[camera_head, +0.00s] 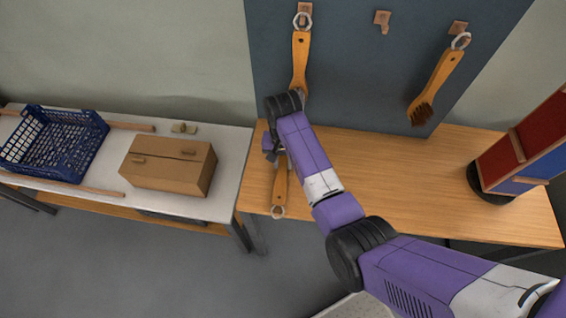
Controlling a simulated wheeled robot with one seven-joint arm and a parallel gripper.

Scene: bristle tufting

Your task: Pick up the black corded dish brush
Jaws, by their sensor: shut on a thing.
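A brush with an orange-brown wooden handle (281,187) and a pale ring at its lower end shows at the left end of the wooden table. Its head is hidden by my gripper and wrist. My gripper (271,151) is at this brush's upper end and shut on it, though the jaws are mostly hidden. Whether the brush touches the table is unclear. Two similar brushes hang by pale rings on the dark board: a left one (300,60), its lower end partly behind my wrist, and a right one (437,82) with dark brown bristles. I cannot make out a black cord on any.
The wooden table (400,180) is clear in the middle. The dark board (360,75) has an empty wooden peg (382,18). A red and blue panelled stand (525,145) is at right. A white table (225,165) at left holds a cardboard box (165,165) and a blue crate (60,155).

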